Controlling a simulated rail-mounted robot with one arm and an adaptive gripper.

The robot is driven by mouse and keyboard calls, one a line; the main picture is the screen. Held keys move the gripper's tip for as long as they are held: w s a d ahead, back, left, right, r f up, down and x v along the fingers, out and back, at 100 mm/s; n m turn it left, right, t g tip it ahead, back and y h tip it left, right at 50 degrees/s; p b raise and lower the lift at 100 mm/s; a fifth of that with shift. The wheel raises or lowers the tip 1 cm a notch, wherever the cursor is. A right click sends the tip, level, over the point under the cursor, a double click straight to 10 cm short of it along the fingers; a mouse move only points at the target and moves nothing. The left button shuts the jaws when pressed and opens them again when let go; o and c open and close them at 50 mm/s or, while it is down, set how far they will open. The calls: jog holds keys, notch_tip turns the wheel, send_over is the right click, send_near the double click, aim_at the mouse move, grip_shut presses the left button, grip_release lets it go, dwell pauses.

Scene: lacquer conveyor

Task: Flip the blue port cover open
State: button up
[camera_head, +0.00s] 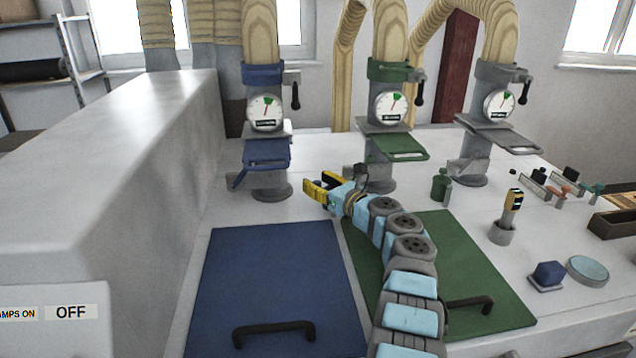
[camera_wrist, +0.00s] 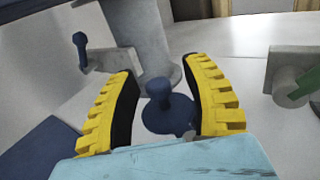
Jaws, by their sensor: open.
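My gripper (camera_head: 322,184) is open beside the foot of the blue-collared pipe, its fingers pointing left. In the wrist view my gripper (camera_wrist: 161,68) has its yellow, black-padded fingers on either side of a blue knob (camera_wrist: 157,88) on a round blue base (camera_wrist: 168,118). Contact with the knob cannot be told. My gripper hides this knob in the head view. A blue flap (camera_head: 267,151) is on the blue-collared pipe, below its gauge, with a small lever at its left. A blue square panel (camera_head: 270,262) with a black handle lies flat in the bench.
The green-collared pipe (camera_head: 388,165) stands behind my wrist, with a green flap (camera_head: 398,147). A grey-collared pipe (camera_head: 476,167) is farther right. A small green fitting (camera_head: 440,187) stands right of my arm. A grey housing (camera_head: 130,160) borders the bench's left.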

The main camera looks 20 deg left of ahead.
jog(key=shift+r, duration=0.1)
jog(key=shift+r, duration=4.95)
jog(key=shift+w, duration=0.1)
